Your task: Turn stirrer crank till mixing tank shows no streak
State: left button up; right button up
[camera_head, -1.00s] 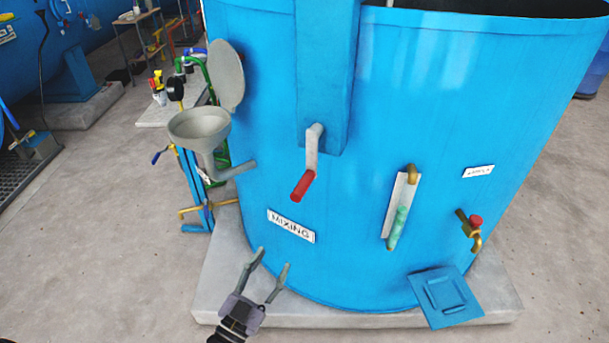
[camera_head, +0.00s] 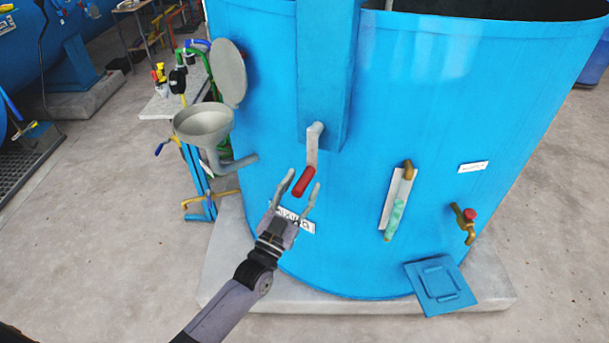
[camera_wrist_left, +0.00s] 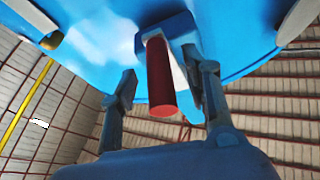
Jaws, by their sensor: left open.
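The blue mixing tank (camera_head: 400,90) fills the middle of the head view. Its stirrer crank (camera_head: 312,150) hangs down from a blue vertical housing, with a red handle (camera_head: 304,182) at the lower end. My left gripper (camera_head: 302,188) is open at the crank, its fingers pointing up on either side of the red handle. In the left wrist view the red handle (camera_wrist_left: 160,75) shows between the two open fingers (camera_wrist_left: 165,90), with no clear contact. A "MIXING" label is partly hidden behind the gripper. The sight glass (camera_head: 397,203) shows green fluid in its lower part. My right gripper is not seen.
A grey funnel (camera_head: 203,125) with a raised lid (camera_head: 229,72) sticks out left of the crank. A brass tap with a red knob (camera_head: 469,214) and a blue hatch plate (camera_head: 440,286) are at the right. Open floor (camera_head: 120,240) lies left.

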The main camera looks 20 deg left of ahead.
pick_arm(q)
jog(key=shift+x, duration=1.05)
jog(key=shift+c, duration=0.6)
grip_shut()
